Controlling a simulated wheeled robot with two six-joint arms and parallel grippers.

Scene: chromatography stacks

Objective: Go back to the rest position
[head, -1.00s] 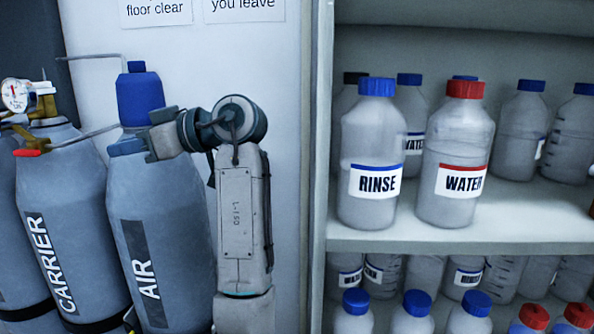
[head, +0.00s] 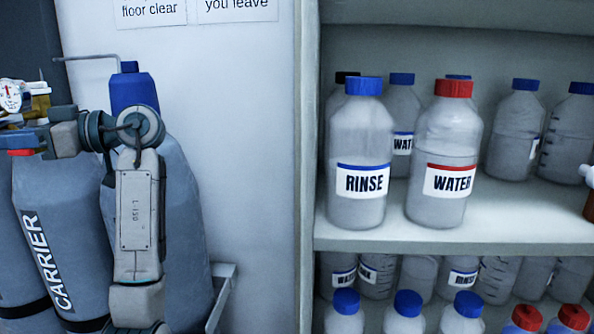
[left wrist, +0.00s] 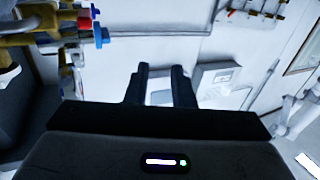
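The task names no object apart from my arms. My left arm rises at the left of the head view, bent at its elbow, with its upper part pointing left in front of the gas cylinders. Its gripper cannot be made out there. In the left wrist view my left gripper (left wrist: 161,70) shows two dark fingers standing apart with a gap between them. Nothing is held between them. My right arm and gripper are in neither view.
A CARRIER cylinder (head: 65,230) and another grey cylinder (head: 185,230) stand at left, close behind my arm. On the right, a shelf (head: 470,240) holds several bottles, with a RINSE bottle (head: 358,145) and a WATER bottle (head: 445,150) in front. Bare wall lies between.

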